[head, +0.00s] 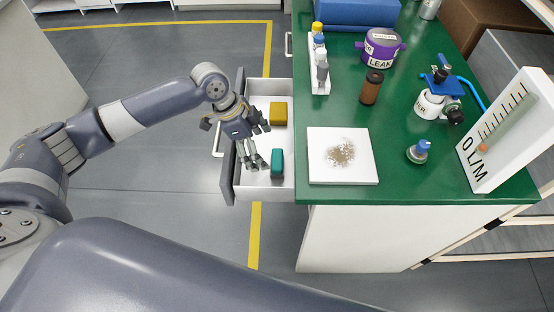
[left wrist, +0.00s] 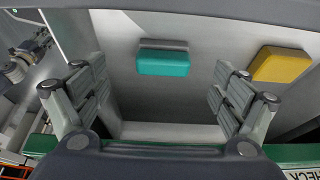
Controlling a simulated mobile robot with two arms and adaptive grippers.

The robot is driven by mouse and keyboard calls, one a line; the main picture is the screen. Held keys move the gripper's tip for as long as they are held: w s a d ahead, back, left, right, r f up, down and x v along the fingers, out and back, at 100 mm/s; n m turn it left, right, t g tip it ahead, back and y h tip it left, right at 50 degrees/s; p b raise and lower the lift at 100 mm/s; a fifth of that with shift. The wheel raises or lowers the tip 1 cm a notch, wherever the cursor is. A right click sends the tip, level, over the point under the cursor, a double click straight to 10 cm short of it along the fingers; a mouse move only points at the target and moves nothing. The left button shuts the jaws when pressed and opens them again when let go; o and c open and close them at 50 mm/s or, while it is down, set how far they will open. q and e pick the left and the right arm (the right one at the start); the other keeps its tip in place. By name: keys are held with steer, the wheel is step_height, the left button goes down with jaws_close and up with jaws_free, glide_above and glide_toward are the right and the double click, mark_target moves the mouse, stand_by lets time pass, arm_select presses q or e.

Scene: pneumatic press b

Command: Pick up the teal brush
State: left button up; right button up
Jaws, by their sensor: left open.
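The teal brush (head: 277,162) lies in the open drawer, near its front end in the head view. In the left wrist view the teal brush (left wrist: 163,63) shows beyond and between my fingers, with a grey strip along one side. My left gripper (head: 258,166) is over the drawer, just left of the brush. In the left wrist view the left gripper (left wrist: 150,100) has its fingers spread wide with nothing between them. It appears apart from the brush. My right gripper is not in view.
The drawer (head: 284,188) has low walls and a dark front panel. A yellow block (head: 278,113) lies farther back in it. The green bench (head: 415,180) beside it holds a white plate with debris (head: 370,168), a brown bottle (head: 371,88) and a gauge (head: 505,130).

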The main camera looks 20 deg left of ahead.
mark_target(277, 156)
arm_select(q)
steer(key=shift+x, duration=1.15)
steer(key=x, duration=0.4)
steer(key=shift+w+d+f, duration=0.15)
steer(key=shift+w+d, duration=0.1)
steer(key=shift+w, duration=0.1)
steer(key=shift+f, duration=0.2)
steer(key=shift+c, duration=0.8)
steer(key=c, duration=0.9)
steer(key=shift+c, duration=0.5)
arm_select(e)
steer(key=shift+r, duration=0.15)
